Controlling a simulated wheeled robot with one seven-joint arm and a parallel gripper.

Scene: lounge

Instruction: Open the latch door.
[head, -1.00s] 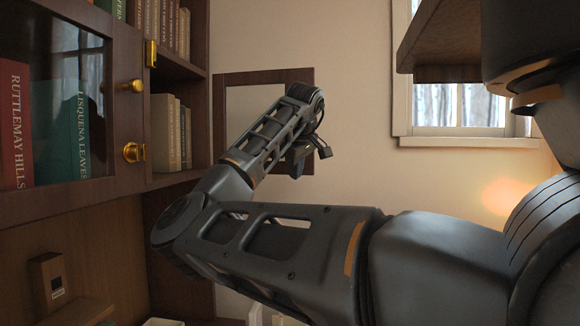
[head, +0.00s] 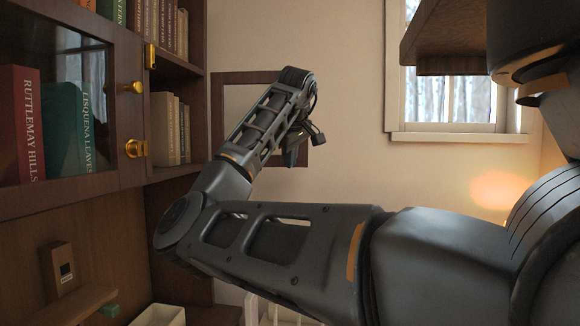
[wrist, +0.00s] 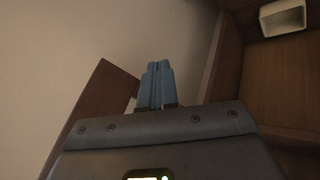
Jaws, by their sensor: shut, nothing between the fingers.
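The cabinet door (head: 118,170) is at the left of the head view, a dark wood frame around a glass pane. It looks shut. On its right side are a brass knob (head: 132,88) and, lower, a brass latch (head: 136,149). A brass fitting (head: 150,56) sits higher on the cabinet post. My gripper shows in the wrist view with its blue fingers (wrist: 158,84) together and nothing between them. They are apart from the door, facing a plain wall and dark wood. In the head view my arm hides most of the gripper.
Books (head: 64,125) stand behind the glass. More books (head: 169,128) fill open shelves to the right. A dark wooden frame (head: 232,78) hangs on the wall behind my forearm. A wooden shelf (head: 440,62) juts out at upper right, near a window (head: 458,100). A green block (head: 109,311) lies below.

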